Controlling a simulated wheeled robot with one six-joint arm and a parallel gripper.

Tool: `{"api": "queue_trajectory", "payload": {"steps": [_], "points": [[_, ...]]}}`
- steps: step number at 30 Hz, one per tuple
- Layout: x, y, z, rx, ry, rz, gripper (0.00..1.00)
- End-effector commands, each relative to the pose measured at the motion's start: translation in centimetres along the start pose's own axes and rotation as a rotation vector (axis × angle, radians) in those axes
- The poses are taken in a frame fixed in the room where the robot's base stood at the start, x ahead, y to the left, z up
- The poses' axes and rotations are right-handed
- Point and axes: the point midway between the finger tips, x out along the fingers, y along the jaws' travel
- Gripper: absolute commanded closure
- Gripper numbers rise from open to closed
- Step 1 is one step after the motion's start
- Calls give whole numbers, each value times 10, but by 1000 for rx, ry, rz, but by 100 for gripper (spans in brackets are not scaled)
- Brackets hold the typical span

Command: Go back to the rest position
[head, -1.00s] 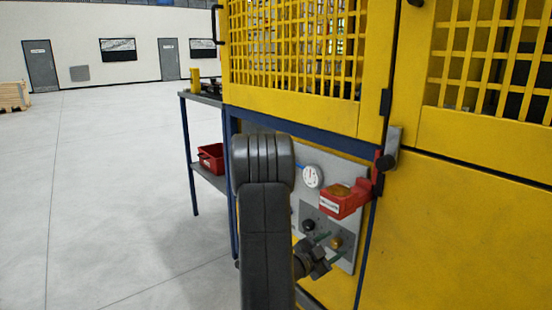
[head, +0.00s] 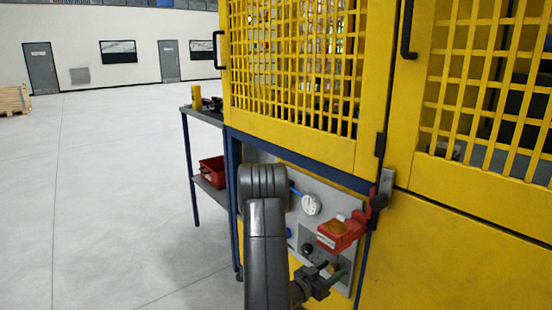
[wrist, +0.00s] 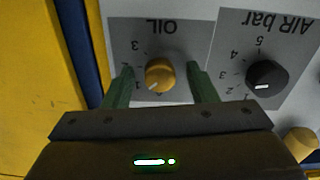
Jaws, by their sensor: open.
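My gripper (wrist: 160,82) is open in the wrist view. Its two green fingers stand either side of the orange OIL knob (wrist: 159,70), with a gap to the knob on both sides. Whether the fingertips reach past the knob's face is hard to tell. In the head view my gripper (head: 337,271) is low at the control panel, partly hidden behind my grey arm. Nothing is held.
The dark AIR bar knob (wrist: 267,75) is right of the fingers in the wrist view. A round gauge (head: 311,204) and a red box (head: 340,232) sit above my gripper. The yellow caged machine (head: 290,70) fills the right. Open floor (head: 100,190) lies left.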

Motion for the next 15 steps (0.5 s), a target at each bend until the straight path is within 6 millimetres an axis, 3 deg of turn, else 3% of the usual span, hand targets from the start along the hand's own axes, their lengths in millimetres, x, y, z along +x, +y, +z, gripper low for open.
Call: {"api": "queue_trajectory", "payload": {"steps": [3,15], "points": [[-1,0,-4,-87,-2,-1,48],[-81,-1,0,-76,-1,-5,48]]}}
